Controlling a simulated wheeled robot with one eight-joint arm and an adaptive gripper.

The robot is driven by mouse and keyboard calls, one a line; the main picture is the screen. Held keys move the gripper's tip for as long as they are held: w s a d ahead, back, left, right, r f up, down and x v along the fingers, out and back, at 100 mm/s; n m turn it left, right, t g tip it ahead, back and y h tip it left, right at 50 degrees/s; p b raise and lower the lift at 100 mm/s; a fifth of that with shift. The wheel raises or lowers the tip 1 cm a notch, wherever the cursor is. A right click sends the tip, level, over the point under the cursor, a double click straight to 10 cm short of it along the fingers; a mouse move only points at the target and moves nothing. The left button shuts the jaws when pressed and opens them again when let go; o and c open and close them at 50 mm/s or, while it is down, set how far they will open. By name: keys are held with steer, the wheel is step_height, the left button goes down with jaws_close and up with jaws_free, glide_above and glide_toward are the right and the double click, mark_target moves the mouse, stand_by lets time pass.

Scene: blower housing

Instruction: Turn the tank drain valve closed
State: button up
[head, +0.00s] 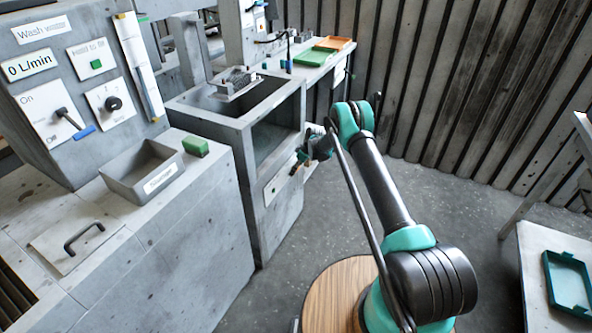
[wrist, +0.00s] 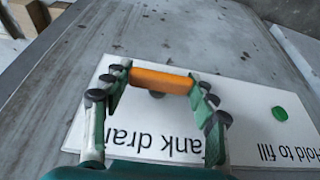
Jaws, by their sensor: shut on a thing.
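The tank drain valve's orange handle (wrist: 160,81) lies crosswise between the two fingers of my gripper (wrist: 160,84) in the wrist view. The fingers are shut on its two ends. A dark round hub shows just below the handle. Behind it is a white label plate (wrist: 150,140) with part of the words "Tank drain". In the head view my gripper (head: 300,163) is at the front face of the grey tank (head: 247,180), by a white plate (head: 280,180). The handle cannot be made out there.
A green button (wrist: 279,113) and the words "Hold to fill" are on the right of the plate. A control panel (head: 75,90) and a grey bin (head: 143,172) stand to the left. A table with a teal tray (head: 568,284) is at the right. Open floor (head: 440,205) lies between.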

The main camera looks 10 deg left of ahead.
steer(key=o, duration=1.2)
steer(key=shift+c, duration=0.2)
steer(key=v, duration=1.2)
